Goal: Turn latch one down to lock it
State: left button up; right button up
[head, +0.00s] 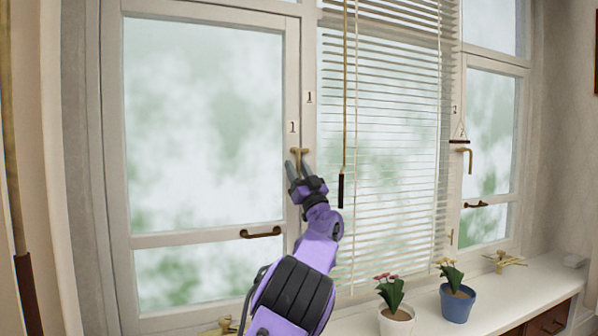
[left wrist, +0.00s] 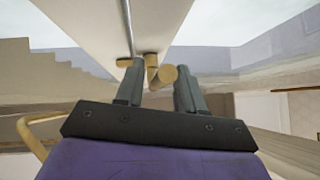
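Latch one (head: 299,151) is a small brass window latch on the frame between the left pane and the blinds, just under the "1" labels. My left gripper (head: 298,166) reaches up from below, with its fingertips right at the latch. In the left wrist view the fingers of my left gripper (left wrist: 160,80) are apart. The brass latch (left wrist: 168,73) shows at the fingertips, its rounded end close to the gap between them. I cannot tell whether the fingers touch it. The latch is partly hidden by the fingers in the head view. My right gripper is out of view.
A brown handle (head: 261,233) sits on the left window's lower rail. White blinds (head: 390,150) with a hanging wand (head: 341,190) are right of the gripper. A second brass latch (head: 465,152) is on the right window. Two flowerpots (head: 397,321) (head: 457,304) stand on the sill.

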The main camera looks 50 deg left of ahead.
pick_arm(q)
jog(key=shift+w+d+f, duration=0.1)
jog(key=shift+d+f, duration=0.15)
jog(key=shift+f, duration=0.1)
jog(key=b+v, duration=0.3)
jog(key=v, duration=0.6)
jog(key=shift+d+f+b, duration=0.25)
jog(key=shift+d+b, duration=0.05)
jog(key=shift+b, duration=0.1)
